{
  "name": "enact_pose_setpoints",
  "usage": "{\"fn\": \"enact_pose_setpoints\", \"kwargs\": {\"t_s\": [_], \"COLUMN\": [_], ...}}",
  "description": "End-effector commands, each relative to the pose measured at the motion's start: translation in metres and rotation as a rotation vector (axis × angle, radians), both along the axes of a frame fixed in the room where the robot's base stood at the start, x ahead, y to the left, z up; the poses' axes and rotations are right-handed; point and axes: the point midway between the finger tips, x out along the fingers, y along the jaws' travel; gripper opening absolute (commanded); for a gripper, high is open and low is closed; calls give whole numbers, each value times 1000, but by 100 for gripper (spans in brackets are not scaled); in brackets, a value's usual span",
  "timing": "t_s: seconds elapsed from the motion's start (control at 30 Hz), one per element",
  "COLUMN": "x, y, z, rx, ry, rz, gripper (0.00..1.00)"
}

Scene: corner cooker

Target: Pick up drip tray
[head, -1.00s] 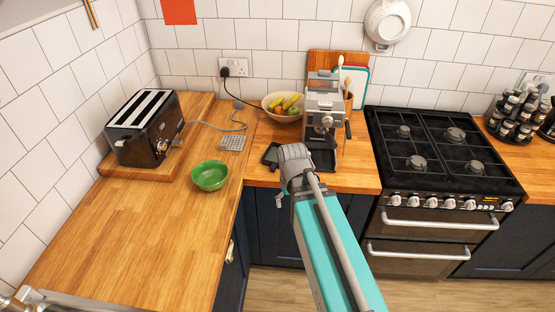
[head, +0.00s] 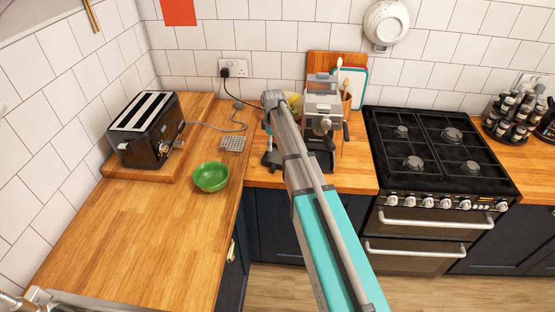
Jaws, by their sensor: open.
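The espresso machine (head: 322,110) stands on the counter left of the cooker. A dark flat tray, which looks like the drip tray (head: 322,161), shows at its base; its left part is behind my arm. A grey perforated plate (head: 232,144) lies on the counter to the left. My arm reaches up to the left of the machine. My gripper (head: 271,158) is open, just left of the machine's base. Its fingers are small, dark and partly hidden by the arm, so contact with anything cannot be made out.
A green bowl (head: 211,177) stands on the front left counter, and a toaster (head: 147,128) on a board behind it. A fruit bowl (head: 294,103) is mostly hidden by my arm. The cooker (head: 435,150) is at the right. The left front counter is clear.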

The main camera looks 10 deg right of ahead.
Motion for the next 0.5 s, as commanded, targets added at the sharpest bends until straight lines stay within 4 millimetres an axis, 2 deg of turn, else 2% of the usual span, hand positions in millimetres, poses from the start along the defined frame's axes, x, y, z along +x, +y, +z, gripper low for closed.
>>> {"fn": "enact_pose_setpoints", "kwargs": {"t_s": [0.5], "x": [1], "y": [1], "z": [-5], "rx": [0], "ry": [0], "rz": [6], "gripper": [93]}}
